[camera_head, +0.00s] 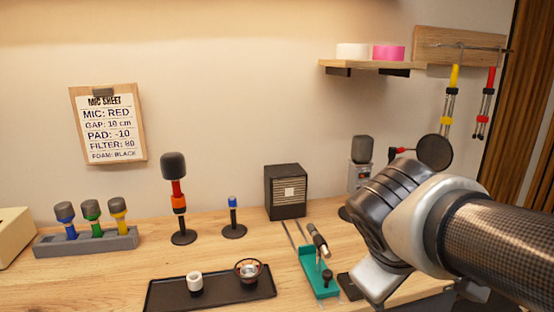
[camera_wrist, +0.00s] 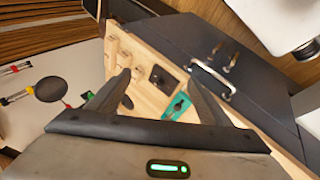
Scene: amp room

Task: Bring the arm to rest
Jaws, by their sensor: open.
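My gripper shows in the wrist view (camera_wrist: 158,78), with its two dark fingers spread apart and nothing between them. It hangs in the air, tilted, and the wrist view looks past it toward a wooden surface with the teal tray (camera_wrist: 178,107) beyond the fingers. In the head view my arm comes in from the right edge and reaches over the right part of the wooden desk (camera_head: 110,285). Its fingers cannot be made out there, and the arm hides part of the desk's right end.
A teal tray (camera_head: 318,272) with tools lies just left of my arm. A black tray (camera_head: 222,296) with two small cups is further left. A grey microphone (camera_head: 362,150) and a round black pop filter (camera_head: 435,151) stand close behind the arm. A small black speaker (camera_head: 286,191) stands mid-desk.

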